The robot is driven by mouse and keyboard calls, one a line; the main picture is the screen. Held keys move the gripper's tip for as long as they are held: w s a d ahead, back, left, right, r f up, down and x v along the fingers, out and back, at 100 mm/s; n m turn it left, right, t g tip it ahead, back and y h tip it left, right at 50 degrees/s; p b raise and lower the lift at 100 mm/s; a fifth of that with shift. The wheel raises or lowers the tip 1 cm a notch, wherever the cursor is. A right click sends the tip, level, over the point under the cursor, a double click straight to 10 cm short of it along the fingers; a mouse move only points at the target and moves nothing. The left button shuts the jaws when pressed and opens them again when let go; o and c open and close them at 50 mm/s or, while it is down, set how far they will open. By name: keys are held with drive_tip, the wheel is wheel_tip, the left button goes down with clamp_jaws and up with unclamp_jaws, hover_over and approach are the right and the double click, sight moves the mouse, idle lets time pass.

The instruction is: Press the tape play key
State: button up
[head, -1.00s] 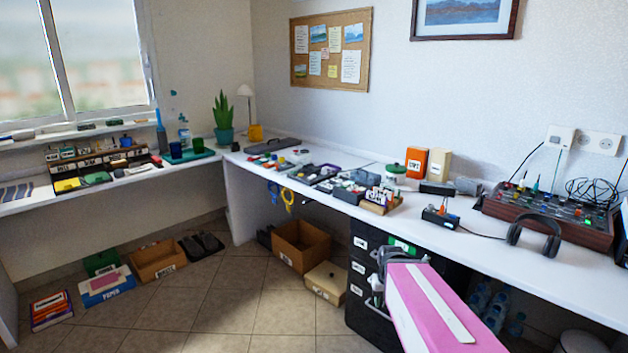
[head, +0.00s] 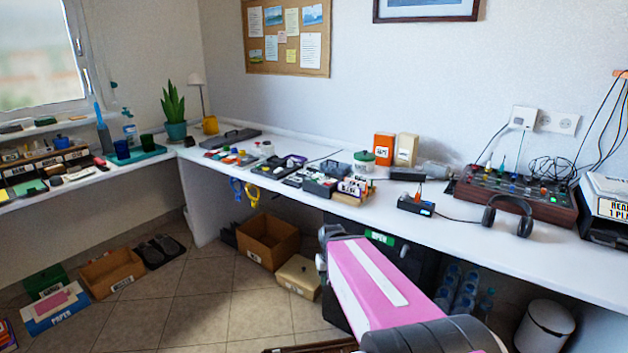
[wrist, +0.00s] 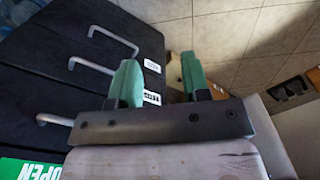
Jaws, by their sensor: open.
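No tape play key can be made out in these views. A white and black box (head: 606,208) stands at the right edge of the head view, cut off by the frame, with a label partly reading "HEAD" and "1 PLA". My gripper shows in the wrist view (wrist: 160,82), its two green fingers apart with nothing between them. It is beside the black drawer unit (wrist: 120,50), below the desk top. In the head view my pink arm reaches forward in front of the desk, and the fingers cannot be made out.
The long white desk (head: 480,240) carries a mixer-like panel with knobs (head: 515,192), headphones (head: 508,215), a small black device (head: 416,205) and several small items. A white bin (head: 545,330) and bottles stand below.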

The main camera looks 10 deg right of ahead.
clamp_jaws()
idle(1.8)
